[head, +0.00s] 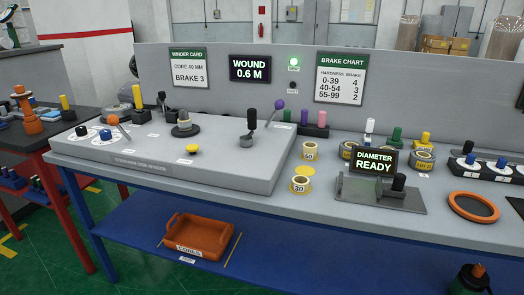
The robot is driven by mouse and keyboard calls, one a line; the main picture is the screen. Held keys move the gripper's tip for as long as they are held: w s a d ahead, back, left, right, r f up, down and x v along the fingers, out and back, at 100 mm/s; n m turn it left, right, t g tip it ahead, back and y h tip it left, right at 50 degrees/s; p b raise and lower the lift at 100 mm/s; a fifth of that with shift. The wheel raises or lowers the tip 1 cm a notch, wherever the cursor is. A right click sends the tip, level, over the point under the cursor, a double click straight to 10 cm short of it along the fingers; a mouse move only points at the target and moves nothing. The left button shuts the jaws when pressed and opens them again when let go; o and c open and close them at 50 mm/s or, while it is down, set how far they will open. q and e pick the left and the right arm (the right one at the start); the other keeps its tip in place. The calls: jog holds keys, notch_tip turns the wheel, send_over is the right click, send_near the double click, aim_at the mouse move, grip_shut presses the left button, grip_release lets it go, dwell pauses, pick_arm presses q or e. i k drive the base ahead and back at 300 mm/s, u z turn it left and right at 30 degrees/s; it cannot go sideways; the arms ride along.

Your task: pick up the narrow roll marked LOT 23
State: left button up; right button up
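I cannot make out a LOT 23 marking on any roll. A small cream-and-yellow roll (300,186) tagged 30 stands on the grey bench, with a similar roll (309,151) tagged 60 behind it. Another yellowish roll (347,150) is partly hidden by the display reading DIAMETER READY (374,162). A wider dark-and-yellow roll (422,161) to the right bears a label that looks like LOT, its ending unclear. Another yellow item (425,143) is behind it. Neither of my grippers is in view.
The raised winder panel (225,175) with knobs and levers fills the bench's left. A grey plate (380,192) with a black knob and an orange ring (473,206) lie right. An orange tray (199,237) is on the blue lower shelf. A dark object (472,279) stands at bottom right.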

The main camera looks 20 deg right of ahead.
aim_at(345, 152)
jog(key=u, duration=1)
jog(key=i, duration=1.45)
jog(key=z, duration=3.2)
jog(key=i, duration=0.5)
